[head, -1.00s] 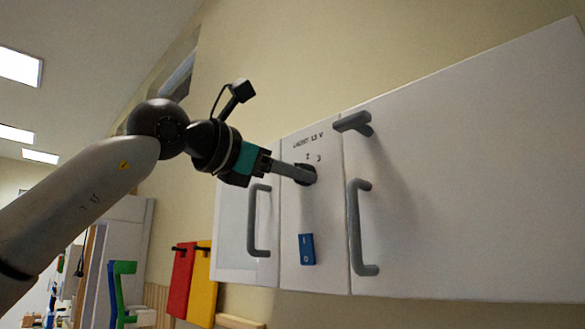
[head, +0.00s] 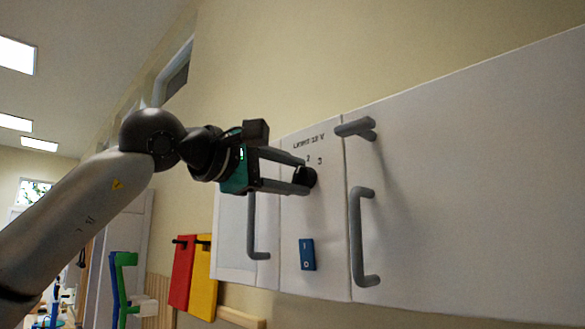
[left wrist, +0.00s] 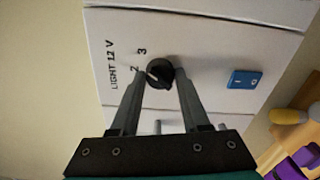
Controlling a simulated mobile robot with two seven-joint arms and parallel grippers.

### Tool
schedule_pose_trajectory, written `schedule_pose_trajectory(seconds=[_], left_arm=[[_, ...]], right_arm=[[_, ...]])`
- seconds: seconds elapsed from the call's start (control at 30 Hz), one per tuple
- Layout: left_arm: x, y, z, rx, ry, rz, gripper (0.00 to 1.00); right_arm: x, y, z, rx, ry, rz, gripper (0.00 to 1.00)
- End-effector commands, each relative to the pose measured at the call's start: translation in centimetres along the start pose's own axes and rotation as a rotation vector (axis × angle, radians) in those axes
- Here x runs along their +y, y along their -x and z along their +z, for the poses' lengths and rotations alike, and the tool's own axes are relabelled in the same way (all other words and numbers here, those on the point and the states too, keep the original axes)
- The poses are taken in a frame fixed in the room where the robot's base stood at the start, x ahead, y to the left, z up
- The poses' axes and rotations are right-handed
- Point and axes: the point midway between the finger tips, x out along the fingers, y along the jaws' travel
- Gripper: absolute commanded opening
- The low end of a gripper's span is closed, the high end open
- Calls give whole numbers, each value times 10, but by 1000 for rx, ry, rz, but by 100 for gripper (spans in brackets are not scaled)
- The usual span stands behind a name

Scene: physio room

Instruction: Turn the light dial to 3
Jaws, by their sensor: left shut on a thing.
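The light dial (head: 309,177) is a round black knob on a white panel (head: 313,218) marked "LIGHT 12 V". In the left wrist view the dial (left wrist: 160,72) has the figures 2 and 3 beside it. A pale mark on the knob is on the side towards the 2; its exact setting is hard to read. My left gripper (head: 301,182) is shut on the dial, with one finger on either side in the left wrist view (left wrist: 160,80). The fingers partly hide the knob in the head view. My right gripper is not in view.
A blue rocker switch (head: 307,254) sits below the dial. Grey bar handles (head: 364,235) and (head: 257,225) flank the panel, and a grey handle (head: 356,127) juts out above right. Red (head: 182,274) and yellow (head: 203,280) pads hang lower left.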

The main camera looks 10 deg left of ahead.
Motion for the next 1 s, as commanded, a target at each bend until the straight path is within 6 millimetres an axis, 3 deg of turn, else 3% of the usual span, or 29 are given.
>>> schedule_pose_trajectory(seconds=[0.4, 0.93, 0.97, 1.0], left_arm=[[1, 0, 1, -2, -178, 2, 0], [0, 0, 1, -1, -200, 2, 0], [0, 0, 1, -1, -200, 2, 48], [0, 0, 1, -1, -199, 2, 53]], right_arm=[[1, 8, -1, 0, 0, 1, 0], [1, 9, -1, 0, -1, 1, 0], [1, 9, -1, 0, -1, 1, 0], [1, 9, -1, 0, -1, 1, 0]])
